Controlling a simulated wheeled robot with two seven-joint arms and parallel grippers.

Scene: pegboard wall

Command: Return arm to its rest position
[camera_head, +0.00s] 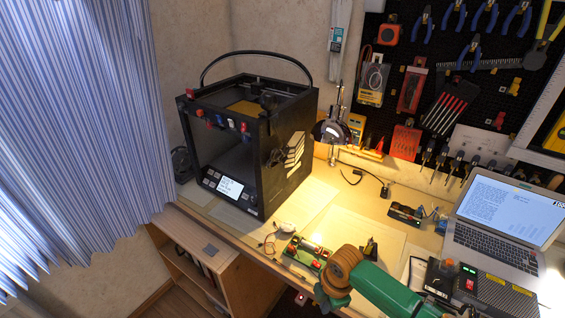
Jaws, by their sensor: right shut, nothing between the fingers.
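My right arm (380,289), green with a brown ringed joint, shows at the bottom, in front of the workbench's front edge. It runs rightward from that joint to my dark right gripper (466,311) at the bottom edge of the view. The gripper is shut and empty, and partly cut off by the frame. It appears close to a black box with a red button (469,277); I cannot tell whether they touch. My left gripper is not in view.
A black 3D printer (285,165) stands at the workbench's left end. An open laptop (505,220) is at right. A green board (306,252) lies near the front edge. A tool-covered pegboard (470,90) is behind, a striped curtain (75,120) left.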

